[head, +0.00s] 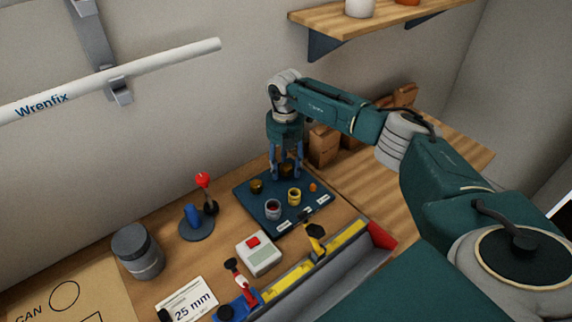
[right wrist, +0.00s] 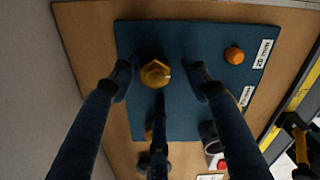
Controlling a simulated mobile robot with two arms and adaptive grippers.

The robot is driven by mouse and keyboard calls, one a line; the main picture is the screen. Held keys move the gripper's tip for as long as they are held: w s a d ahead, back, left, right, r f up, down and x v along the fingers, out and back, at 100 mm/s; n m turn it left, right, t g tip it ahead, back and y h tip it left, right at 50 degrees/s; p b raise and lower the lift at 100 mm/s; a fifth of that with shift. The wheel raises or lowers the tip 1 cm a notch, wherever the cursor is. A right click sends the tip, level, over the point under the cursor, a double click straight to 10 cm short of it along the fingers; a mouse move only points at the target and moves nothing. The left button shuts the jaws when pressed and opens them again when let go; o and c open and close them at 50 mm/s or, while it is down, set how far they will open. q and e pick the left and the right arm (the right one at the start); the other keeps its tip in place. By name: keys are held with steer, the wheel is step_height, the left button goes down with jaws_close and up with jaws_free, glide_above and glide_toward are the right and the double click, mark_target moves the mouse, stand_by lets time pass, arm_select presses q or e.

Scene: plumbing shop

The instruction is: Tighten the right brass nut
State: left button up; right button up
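The right brass nut (head: 286,170) sits at the back of the dark blue board, under my right gripper (head: 286,174), which partly hides it. In the right wrist view the hexagonal nut (right wrist: 155,73) shows between the spread fingertips of my right gripper (right wrist: 160,78). Gaps show between the nut and both side fingers, so the gripper is open and holds nothing. A third dark finger reaches up from below, close to the nut. The other brass nut (head: 256,186) stands to the left on the board; in the wrist view it is mostly hidden. My left gripper is not in view.
The blue board (head: 275,227) also bears a grey ring (head: 273,208), a yellow ring (head: 294,196) and a small orange piece (head: 313,187). In front are a white box with a red button (head: 259,252) and a grey tool tray (head: 335,275). Brown boxes (head: 323,146) stand behind, right.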

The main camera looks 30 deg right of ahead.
mark_target(285, 168)
steer(key=shift+r, duration=0.15)
steer(key=shift+w+d+r, duration=0.1)
steer(key=shift+w+r, duration=0.05)
steer(key=shift+r, duration=0.05)
step_height(285, 168, up, 12)
steer(key=shift+f, duration=0.25)
stand_by(0.4)
